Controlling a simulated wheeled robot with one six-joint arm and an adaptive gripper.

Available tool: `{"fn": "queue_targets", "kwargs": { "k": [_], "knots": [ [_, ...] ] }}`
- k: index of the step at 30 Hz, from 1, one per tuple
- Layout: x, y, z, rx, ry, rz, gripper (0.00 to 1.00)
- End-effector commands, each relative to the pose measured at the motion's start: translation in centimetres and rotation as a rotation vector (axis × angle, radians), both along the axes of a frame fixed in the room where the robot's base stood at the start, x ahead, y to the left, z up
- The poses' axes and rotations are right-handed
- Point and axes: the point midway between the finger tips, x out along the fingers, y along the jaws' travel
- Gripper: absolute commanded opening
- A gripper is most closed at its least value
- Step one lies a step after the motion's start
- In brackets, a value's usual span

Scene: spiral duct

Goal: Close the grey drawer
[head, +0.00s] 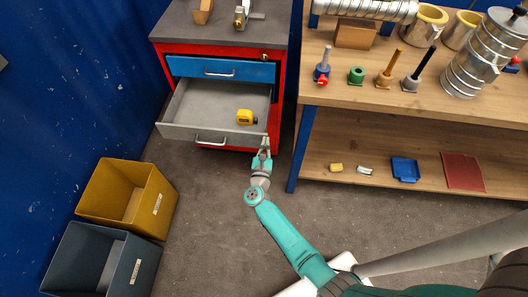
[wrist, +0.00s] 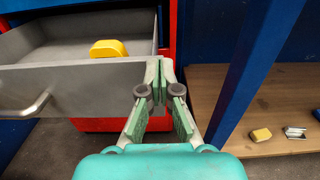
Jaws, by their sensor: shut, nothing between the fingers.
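The grey drawer (head: 178,131) stands pulled out of the red cabinet (head: 283,100), below a shut blue drawer (head: 220,69). A yellow tape measure (head: 246,117) lies inside it, also seen in the wrist view (wrist: 108,49). Its bar handle (head: 211,140) is on the front panel, at the left edge of the wrist view (wrist: 30,104). My gripper (head: 266,143) is shut and empty at the right end of the drawer front. In the wrist view my fingertips (wrist: 159,66) overlap the panel's right end; I cannot tell whether they touch it.
A wooden workbench (head: 400,95) with a blue leg (head: 301,150) stands close to the right. Its lower shelf holds a blue tray (head: 405,169) and a red mat (head: 463,171). Yellow (head: 150,197) and dark grey (head: 115,262) bins stand at left. Floor below the drawer is clear.

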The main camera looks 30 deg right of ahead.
Motion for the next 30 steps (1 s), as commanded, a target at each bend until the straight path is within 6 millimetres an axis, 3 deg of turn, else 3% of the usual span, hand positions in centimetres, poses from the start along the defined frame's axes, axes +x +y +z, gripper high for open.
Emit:
{"fn": "queue_targets", "kwargs": {
  "k": [20, 30],
  "knots": [
    [1.2, -0.9, 0.0, -0.001, 0.001, 0.0, 0.0],
    [6.1, -4.5, 0.2, -0.001, -0.001, -0.003, 0.0]
  ]
}}
